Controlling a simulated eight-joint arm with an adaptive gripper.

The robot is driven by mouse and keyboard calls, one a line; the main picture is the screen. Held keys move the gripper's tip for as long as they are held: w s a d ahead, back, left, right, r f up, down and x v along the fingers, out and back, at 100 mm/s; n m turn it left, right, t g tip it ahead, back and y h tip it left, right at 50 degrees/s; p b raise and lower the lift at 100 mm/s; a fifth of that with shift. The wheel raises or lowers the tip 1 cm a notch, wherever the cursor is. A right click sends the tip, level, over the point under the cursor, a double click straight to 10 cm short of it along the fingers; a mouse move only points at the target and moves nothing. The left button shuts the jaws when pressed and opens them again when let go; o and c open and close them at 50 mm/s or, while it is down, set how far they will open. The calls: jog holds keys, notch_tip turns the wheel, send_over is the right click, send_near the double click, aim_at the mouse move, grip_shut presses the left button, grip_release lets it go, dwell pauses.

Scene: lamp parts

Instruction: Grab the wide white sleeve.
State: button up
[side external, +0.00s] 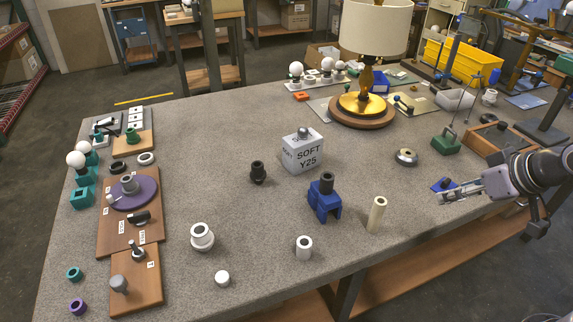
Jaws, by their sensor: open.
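A wide white sleeve (202,240), a short round piece with an open top, stands near the front left of the grey table (270,215). A narrower white sleeve (304,251) stands to its right near the front edge. My gripper (442,197) is at the right side of the table, pointing left, open and with nothing seen between its fingers. It is far from both white sleeves, with a tall cream tube (376,216) and a blue holder (324,204) between.
A small white cap (223,279) lies before the wide sleeve. A black socket (258,173) and a grey SOFT Y25 block (302,153) stand mid-table. Wooden boards with parts (128,225) line the left. A lamp (376,28) stands at the back. The table between wide sleeve and black socket is clear.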

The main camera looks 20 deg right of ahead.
jog(key=n+g+h, duration=0.4)
jog(key=n+g, duration=0.1)
jog(key=n, duration=1.8)
send_over(304, 242)
jog(key=s+a, duration=0.2)
jog(key=a, duration=0.2)
notch_tip(304, 242, down, 4)
jog(key=x, duration=1)
jog(key=shift+d+f, duration=0.2)
jog(key=shift+d, duration=0.1)
jog(key=shift+c, duration=0.3)
jog(key=c, duration=1.1)
